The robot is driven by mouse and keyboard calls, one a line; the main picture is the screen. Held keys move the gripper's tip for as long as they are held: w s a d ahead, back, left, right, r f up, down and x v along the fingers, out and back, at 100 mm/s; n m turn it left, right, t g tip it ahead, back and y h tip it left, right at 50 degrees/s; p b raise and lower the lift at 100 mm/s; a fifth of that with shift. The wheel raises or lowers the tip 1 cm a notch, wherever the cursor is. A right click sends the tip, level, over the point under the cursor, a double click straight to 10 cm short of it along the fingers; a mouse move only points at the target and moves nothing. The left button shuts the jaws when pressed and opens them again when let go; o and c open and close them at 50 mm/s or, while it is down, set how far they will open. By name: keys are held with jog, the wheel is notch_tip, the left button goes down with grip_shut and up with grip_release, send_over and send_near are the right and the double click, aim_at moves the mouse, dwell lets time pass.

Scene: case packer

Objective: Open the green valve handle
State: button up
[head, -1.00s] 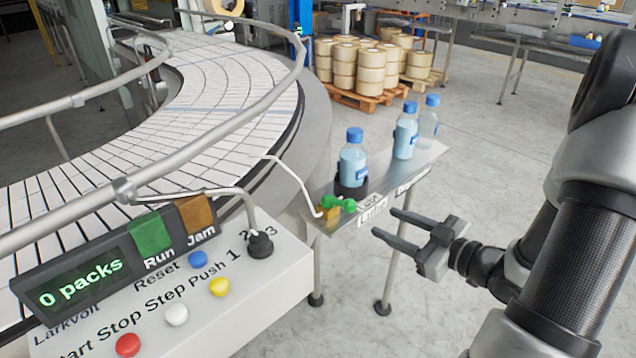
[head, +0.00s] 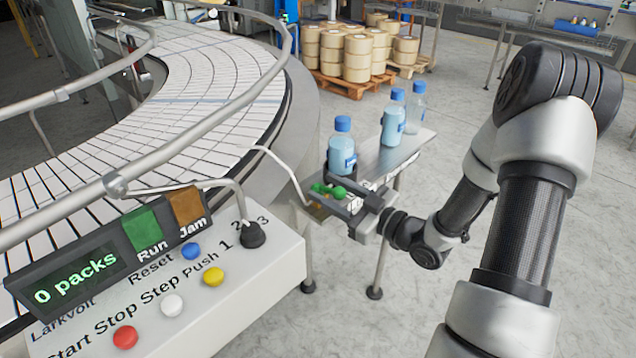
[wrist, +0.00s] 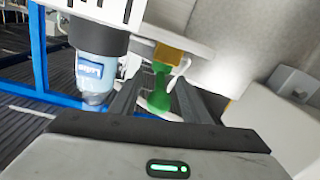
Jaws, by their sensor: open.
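The green valve handle (head: 330,190) sits at the near left end of the metal shelf, below a blue-capped bottle. My gripper (head: 333,198) is open, with its fingers on either side of the green handle and partly hiding it in the head view. In the wrist view, the green handle (wrist: 159,92) stands between the two dark fingers (wrist: 152,100), attached to a yellow-brass body (wrist: 168,54). I cannot tell whether the fingers touch it.
A bottle (head: 342,150) in a dark holder stands just behind the valve; two more bottles stand farther along the shelf (head: 415,143). A pale tube (head: 280,165) runs to the valve. The control panel (head: 190,320) and conveyor (head: 200,110) are to the left.

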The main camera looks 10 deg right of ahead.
aim_at(323, 187)
jog(key=shift+x, duration=1.75)
grip_shut()
